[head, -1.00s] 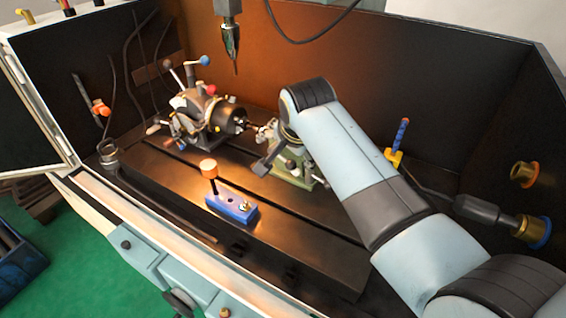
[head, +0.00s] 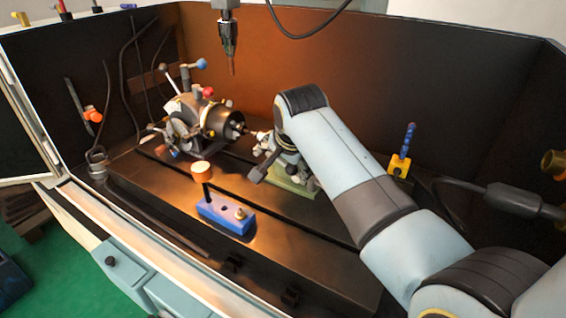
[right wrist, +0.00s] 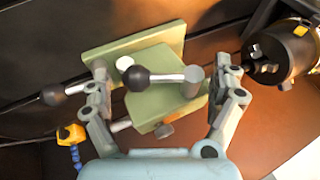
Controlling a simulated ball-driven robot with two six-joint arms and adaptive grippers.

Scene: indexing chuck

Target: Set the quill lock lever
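The green tailstock (head: 293,184) stands on the black machine table, partly hidden by my right arm in the head view. In the right wrist view, the tailstock body (right wrist: 157,103) carries a short metal lever with a black ball knob (right wrist: 136,77), which looks like the quill lock lever. A second black-knobbed lever (right wrist: 54,94) sticks out to the left. My right gripper (right wrist: 160,67) is open, its fingers spread on either side of the tailstock and the lever. I see no grip on the knob. My left gripper is not in view.
The dark chuck (head: 219,120) on its indexing head faces the tailstock. A blue block (head: 225,217) with an orange-topped peg stands in front. A spindle tool (head: 229,40) hangs above. A yellow-and-blue coolant nozzle (head: 401,160) is right of my arm. Dark enclosure walls surround the table.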

